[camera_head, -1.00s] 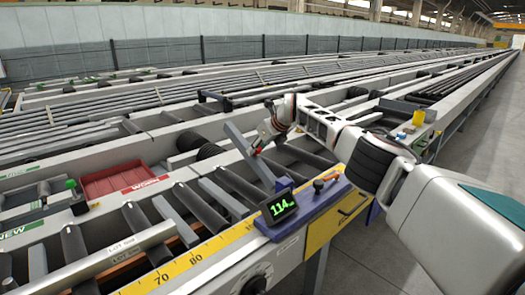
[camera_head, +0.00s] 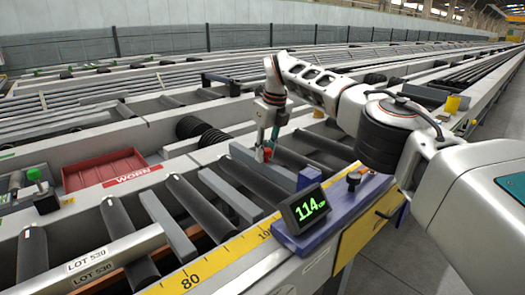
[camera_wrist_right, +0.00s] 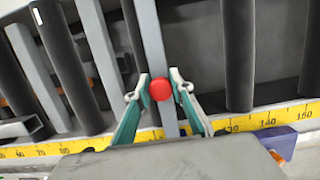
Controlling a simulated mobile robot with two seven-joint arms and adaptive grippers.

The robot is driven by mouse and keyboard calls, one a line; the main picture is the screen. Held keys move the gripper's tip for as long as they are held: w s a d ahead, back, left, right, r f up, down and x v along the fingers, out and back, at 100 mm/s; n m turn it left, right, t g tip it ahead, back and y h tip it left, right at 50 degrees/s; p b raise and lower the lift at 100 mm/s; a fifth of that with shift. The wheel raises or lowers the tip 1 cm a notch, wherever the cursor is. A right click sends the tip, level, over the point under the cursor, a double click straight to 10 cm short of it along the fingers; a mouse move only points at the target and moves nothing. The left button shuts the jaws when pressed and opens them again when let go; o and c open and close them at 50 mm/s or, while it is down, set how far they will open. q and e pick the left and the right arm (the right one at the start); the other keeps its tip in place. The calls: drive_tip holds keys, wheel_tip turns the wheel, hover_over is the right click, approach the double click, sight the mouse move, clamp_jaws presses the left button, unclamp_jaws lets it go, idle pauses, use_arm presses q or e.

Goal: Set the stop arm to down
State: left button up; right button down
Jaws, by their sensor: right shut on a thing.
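The stop arm (camera_head: 246,158) is a grey bar with a red knob (camera_head: 267,154). It lies low over the dark rollers, its near end by the purple stop carriage (camera_head: 325,222). I cannot tell whether it rests fully down. My right gripper (camera_head: 268,146) points down from above and is shut on the red knob. In the right wrist view the knob (camera_wrist_right: 160,89) sits between the green-sided fingers (camera_wrist_right: 160,92), with the grey bar (camera_wrist_right: 150,40) running beneath it. My left gripper is out of view.
A display (camera_head: 305,208) reading 114 and a dark knob (camera_head: 354,180) sit on the carriage. A yellow scale (camera_head: 225,258) runs along the table's front edge. A red WORN tray (camera_head: 105,170) stands at left. Grey bars (camera_head: 168,226) lie between the rollers.

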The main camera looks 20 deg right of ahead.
drive_tip(key=shift+f, duration=0.35)
drive_tip(key=c, duration=1.8)
unclamp_jaws()
drive_tip(key=shift+s, duration=0.1)
drive_tip(key=shift+o, duration=0.2)
drive_tip(key=shift+r, duration=0.2)
drive_tip(key=shift+r, duration=0.25)
drive_tip(key=v, duration=1.1)
